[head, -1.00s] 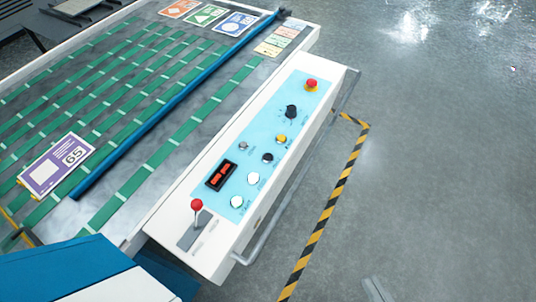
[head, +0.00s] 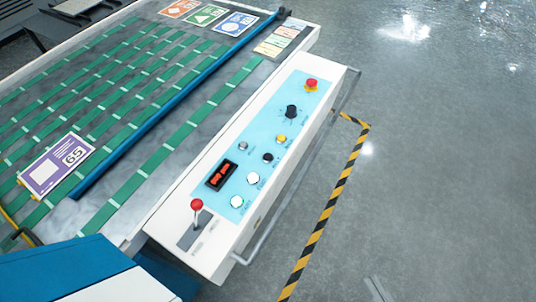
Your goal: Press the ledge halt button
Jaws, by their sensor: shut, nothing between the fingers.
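The ledge is a long white control box (head: 215,262) along the right side of the machine, with a light blue panel (head: 287,112) on top.
The panel also has a black knob (head: 291,111), several smaller buttons, a red display (head: 220,175) and a red-ball lever (head: 197,205). A grey rail (head: 300,178) runs along the box's outer side. Open grey floor (head: 440,170) lies right of the striped tape (head: 336,196).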

